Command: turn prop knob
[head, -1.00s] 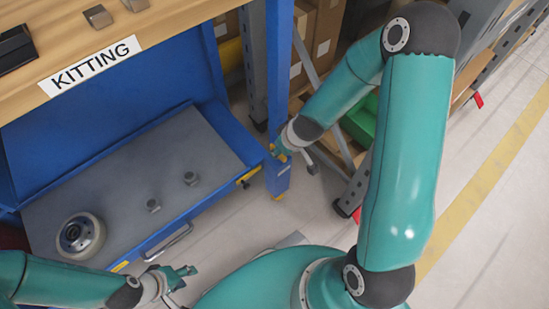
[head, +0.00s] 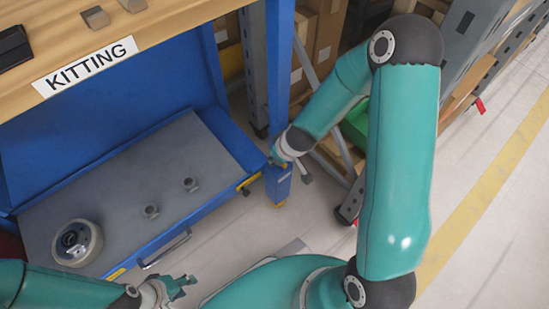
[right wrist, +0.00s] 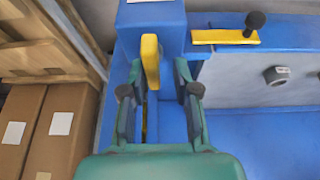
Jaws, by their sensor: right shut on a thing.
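A yellow knob (right wrist: 151,62), a flat upright paddle, sits on the blue bench leg (right wrist: 150,14) in the right wrist view. My right gripper (right wrist: 158,92) has its two fingers on either side of it and is shut on it. In the head view, my right gripper (head: 275,160) is at the blue leg (head: 279,187) beside the drawer corner, and the knob is mostly hidden there. My left gripper (head: 186,285) is empty and looks open, low in the picture in front of the drawer (head: 118,184).
The grey drawer holds a wheel (head: 77,243) and two small metal nuts (head: 151,211). A yellow latch with a black ball (right wrist: 225,37) is on the drawer edge. Shelving with boxes (head: 326,30) stands behind the right arm. The floor at right is clear.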

